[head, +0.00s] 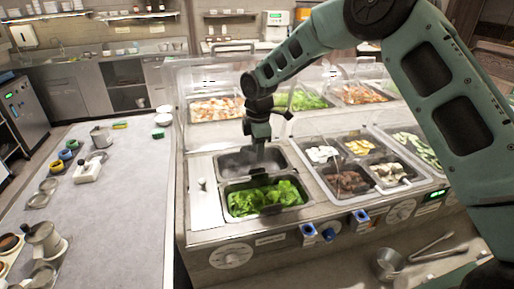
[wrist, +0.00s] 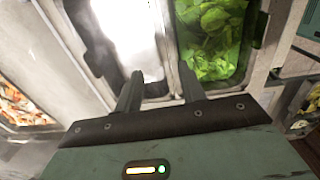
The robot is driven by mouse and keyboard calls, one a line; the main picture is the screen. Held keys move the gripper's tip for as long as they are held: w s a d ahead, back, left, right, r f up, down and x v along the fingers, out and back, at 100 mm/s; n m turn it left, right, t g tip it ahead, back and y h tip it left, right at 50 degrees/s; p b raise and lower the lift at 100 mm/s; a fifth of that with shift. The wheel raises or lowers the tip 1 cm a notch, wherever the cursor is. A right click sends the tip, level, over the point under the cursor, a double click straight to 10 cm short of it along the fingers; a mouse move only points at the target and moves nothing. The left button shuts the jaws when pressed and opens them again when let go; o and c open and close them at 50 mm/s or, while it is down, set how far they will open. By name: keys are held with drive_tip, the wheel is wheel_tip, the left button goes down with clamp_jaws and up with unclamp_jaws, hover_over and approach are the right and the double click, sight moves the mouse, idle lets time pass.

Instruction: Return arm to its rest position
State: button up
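My gripper (wrist: 160,90) hangs pointing down over the left end of the serving counter. In the head view, my gripper (head: 260,158) is above a steaming steel well (head: 235,162). In the wrist view, its two fingers are spread apart with nothing between them. The steel well shows bright and pale ahead of the fingers (wrist: 128,30). A well of green lettuce (head: 265,198) lies just in front of the steel well, and it also shows in the wrist view (wrist: 210,40). My arm reaches in from the right over the counter.
A clear guard (head: 200,75) stands along the counter's back, with food trays (head: 215,108) behind it. Wells with dark and white food (head: 348,182) lie to the right. Blue-ended knobs (head: 308,231) line the front. A grey table (head: 120,220) with pots stands left.

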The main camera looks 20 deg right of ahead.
drive_tip(key=s+a+r+m+b, duration=0.1)
drive_tip(key=s+a+m+b, duration=0.2)
drive_tip(key=s, duration=0.8)
drive_tip(key=s+a+r+m+b, duration=0.2)
drive_tip(key=s+a+b, duration=0.25)
drive_tip(key=s, duration=0.65)
drive_tip(key=s+d+f+m+b, duration=0.1)
drive_tip(key=s+d+f+m, duration=0.1)
drive_tip(key=s, duration=0.7)
drive_tip(key=s+d+f+m+b, duration=0.1)
drive_tip(key=s+m+b, duration=0.1)
drive_tip(key=s, duration=0.8)
drive_tip(key=shift+d+f+m+g+y, duration=0.3)
drive_tip(key=shift+d+f+m, duration=0.05)
drive_tip(key=shift+m, duration=0.25)
drive_tip(key=shift+w, duration=0.1)
